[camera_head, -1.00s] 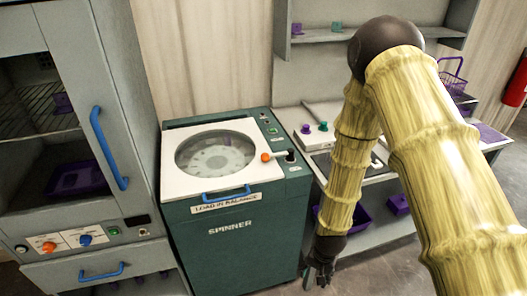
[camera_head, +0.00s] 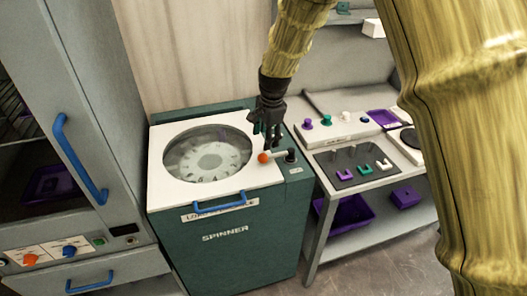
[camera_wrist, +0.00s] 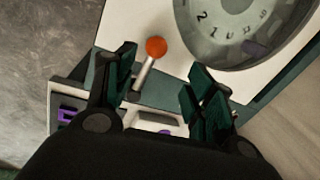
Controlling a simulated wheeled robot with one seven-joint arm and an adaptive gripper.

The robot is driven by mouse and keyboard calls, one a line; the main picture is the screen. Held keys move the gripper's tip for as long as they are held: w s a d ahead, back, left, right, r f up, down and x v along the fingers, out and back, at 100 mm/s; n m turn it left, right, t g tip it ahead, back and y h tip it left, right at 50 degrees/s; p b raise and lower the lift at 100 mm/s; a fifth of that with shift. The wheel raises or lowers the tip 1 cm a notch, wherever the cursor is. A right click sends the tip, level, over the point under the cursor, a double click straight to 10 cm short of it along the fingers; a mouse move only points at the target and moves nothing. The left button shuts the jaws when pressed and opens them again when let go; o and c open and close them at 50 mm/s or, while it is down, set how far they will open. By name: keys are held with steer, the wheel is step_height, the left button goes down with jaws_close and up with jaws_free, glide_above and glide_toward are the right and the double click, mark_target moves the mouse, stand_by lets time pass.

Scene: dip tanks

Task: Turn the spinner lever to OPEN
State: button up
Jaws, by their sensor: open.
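The spinner (camera_head: 222,251) is a dark green cabinet with a white lid and a round window. Its lever (camera_head: 277,154) is a short pale rod with an orange knob (camera_head: 263,157), on the lid's right side by a black pivot (camera_head: 291,155). The lever points left over the lid. My gripper (camera_head: 268,135) is above the orange knob, fingers pointing down. In the wrist view my gripper (camera_wrist: 160,88) is open, with the knob (camera_wrist: 156,47) and rod (camera_wrist: 144,74) showing between and beyond the fingers, nearer the left one. I cannot tell whether a finger touches the lever.
A blue handle (camera_head: 220,199) runs along the lid's front edge. A grey cabinet with a blue handle (camera_head: 80,160) stands at the left. A bench with colored knobs (camera_head: 326,120) and a dark panel (camera_head: 354,168) stands close at the right.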

mark_target(263, 155)
steer(key=f, duration=0.2)
steer(key=f+p, duration=0.1)
steer(key=f, duration=0.1)
steer(key=f+p, duration=0.1)
steer(key=f, duration=0.1)
steer(key=shift+w+a+f, duration=0.1)
steer(key=shift+w+a, duration=0.15)
steer(key=shift+a, duration=0.05)
steer(key=shift+f, duration=0.35)
steer(key=shift+s+a+f+p, duration=0.1)
steer(key=shift+s+f+p, duration=0.2)
steer(key=shift+f, duration=0.2)
steer(key=shift+w+f, duration=0.4)
steer(key=shift+f, duration=0.4)
steer(key=shift+s+r, duration=0.1)
steer(key=shift+s, duration=0.05)
jaws_close()
